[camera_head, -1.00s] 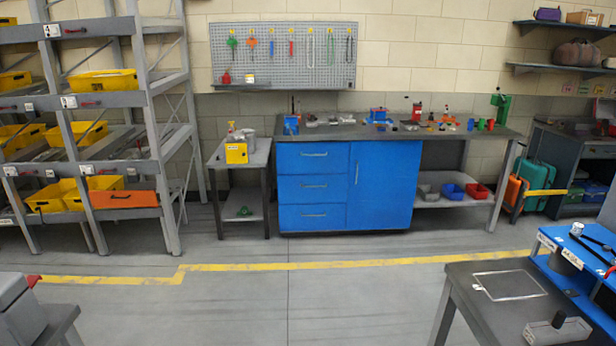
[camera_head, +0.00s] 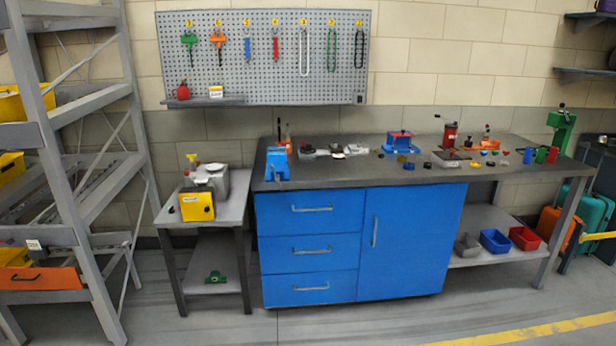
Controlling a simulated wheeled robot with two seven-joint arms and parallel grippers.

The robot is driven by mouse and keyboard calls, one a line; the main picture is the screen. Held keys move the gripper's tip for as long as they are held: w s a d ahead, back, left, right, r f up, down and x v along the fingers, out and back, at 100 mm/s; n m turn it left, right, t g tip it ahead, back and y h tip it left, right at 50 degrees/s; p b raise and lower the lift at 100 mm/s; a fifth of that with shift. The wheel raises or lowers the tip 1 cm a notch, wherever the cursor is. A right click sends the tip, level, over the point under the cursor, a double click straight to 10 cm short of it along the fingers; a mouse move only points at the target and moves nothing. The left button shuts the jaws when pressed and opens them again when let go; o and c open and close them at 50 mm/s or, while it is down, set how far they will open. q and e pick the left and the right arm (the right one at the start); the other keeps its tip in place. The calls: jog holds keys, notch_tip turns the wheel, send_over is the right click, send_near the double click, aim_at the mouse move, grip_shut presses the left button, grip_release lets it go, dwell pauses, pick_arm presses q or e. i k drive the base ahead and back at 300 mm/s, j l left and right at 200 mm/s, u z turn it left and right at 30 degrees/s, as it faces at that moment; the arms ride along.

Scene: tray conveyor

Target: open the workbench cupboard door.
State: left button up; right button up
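The workbench (camera_head: 330,176) stands ahead against the wall, with a dark top. Its blue cupboard door (camera_head: 415,245) is at the right of the blue cabinet and is closed flush. A vertical metal handle (camera_head: 374,231) sits near the door's left edge. Left of the door are three blue drawers (camera_head: 310,249) with horizontal handles, all shut. Neither of my grippers is in view.
A small side table (camera_head: 228,212) with a yellow box stands left of the workbench. A grey shelving rack (camera_head: 75,190) is at the far left. Small bins (camera_head: 495,240) sit on the shelf right of the door. The floor (camera_head: 365,325) before the cabinet is clear.

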aim_at(409, 233)
jog(key=i+z, duration=0.45)
jog(key=i, duration=0.3)
jog(key=i+j+z, duration=0.2)
jog(key=i+z, duration=0.25)
jog(key=i, duration=0.3)
jog(key=i+l, duration=0.3)
jog(key=i, duration=0.2)
jog(key=i+l+z, duration=0.1)
jog(key=i+l, duration=0.2)
jog(key=i, duration=0.25)
